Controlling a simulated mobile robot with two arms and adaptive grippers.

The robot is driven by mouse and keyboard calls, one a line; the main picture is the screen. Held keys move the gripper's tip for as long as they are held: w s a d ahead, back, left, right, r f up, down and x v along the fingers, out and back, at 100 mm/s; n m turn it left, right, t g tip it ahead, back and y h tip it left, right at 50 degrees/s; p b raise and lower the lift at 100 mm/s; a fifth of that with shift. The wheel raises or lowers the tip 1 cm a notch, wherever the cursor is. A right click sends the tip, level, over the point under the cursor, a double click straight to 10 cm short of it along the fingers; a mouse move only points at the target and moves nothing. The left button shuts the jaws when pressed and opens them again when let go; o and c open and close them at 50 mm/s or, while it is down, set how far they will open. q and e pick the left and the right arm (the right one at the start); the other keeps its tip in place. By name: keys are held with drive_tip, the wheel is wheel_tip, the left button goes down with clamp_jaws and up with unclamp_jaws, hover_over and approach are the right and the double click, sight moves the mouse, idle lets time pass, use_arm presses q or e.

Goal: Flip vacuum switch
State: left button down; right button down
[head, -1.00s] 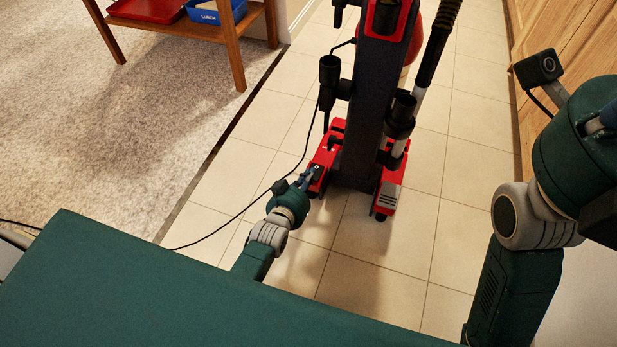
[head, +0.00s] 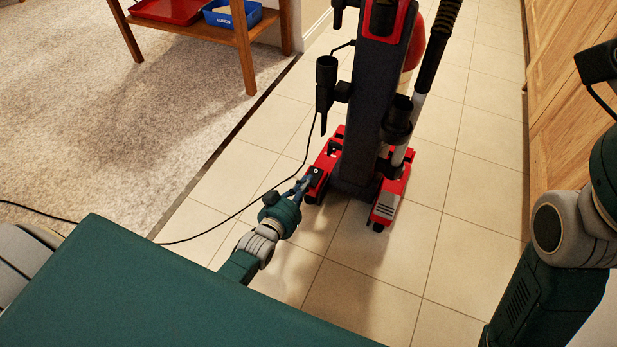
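The red and dark grey upright vacuum (head: 362,120) stands on the tile floor in the middle of the head view. Its switch (head: 316,171), a small black piece with a light mark, sits on the left part of the red base. My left gripper (head: 305,183) reaches in from the lower left, with its fingertips at or very near the switch. The fingers are too small to tell whether they are open or shut, or whether they touch it. My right arm shows at the right edge; its gripper is out of view.
A black cord (head: 240,212) runs across the tiles left of the vacuum. A wooden stand (head: 243,45) with a red tray (head: 172,10) and a blue box (head: 228,14) is on the carpet (head: 90,120). Wooden cabinets (head: 565,90) line the right side. Tiles right of the vacuum are clear.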

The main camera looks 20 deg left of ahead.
use_arm(q)
wheel_tip(320, 180, up, 10)
idle(0.4)
drive_tip(key=shift+d+f, duration=0.1)
idle(0.4)
